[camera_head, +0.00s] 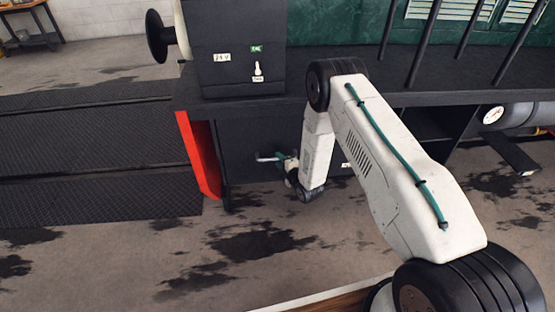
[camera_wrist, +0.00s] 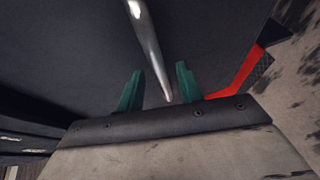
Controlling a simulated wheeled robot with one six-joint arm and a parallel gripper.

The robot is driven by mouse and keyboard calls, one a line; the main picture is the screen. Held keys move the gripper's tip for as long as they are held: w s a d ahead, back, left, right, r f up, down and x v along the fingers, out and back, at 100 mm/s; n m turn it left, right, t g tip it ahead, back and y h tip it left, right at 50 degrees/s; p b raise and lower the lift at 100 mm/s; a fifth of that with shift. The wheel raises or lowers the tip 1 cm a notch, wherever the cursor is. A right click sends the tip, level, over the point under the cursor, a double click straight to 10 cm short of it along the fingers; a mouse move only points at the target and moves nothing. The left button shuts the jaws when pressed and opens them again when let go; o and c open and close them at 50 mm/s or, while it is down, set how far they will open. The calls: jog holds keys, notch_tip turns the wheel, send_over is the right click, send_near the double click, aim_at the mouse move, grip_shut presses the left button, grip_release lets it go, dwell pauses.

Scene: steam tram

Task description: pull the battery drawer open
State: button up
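The battery drawer front (camera_head: 242,145) is a dark panel low under the tram's platform in the head view. It looks flush with the frame around it. Its silver bar handle (camera_head: 267,157) sticks out beside my gripper (camera_head: 284,161). In the wrist view the handle (camera_wrist: 147,40) runs down across the dark drawer front (camera_wrist: 75,45) and in between the two teal fingers of my gripper (camera_wrist: 160,70). The fingers stand apart, with a gap on each side of the bar.
A red upright edge (camera_head: 199,155) stands left of the drawer. Above is a dark box (camera_head: 242,75) with a small switch and labels. A round gauge (camera_head: 493,115) is at right. The stained floor in front is clear.

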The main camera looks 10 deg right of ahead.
jog(key=shift+x, duration=1.2)
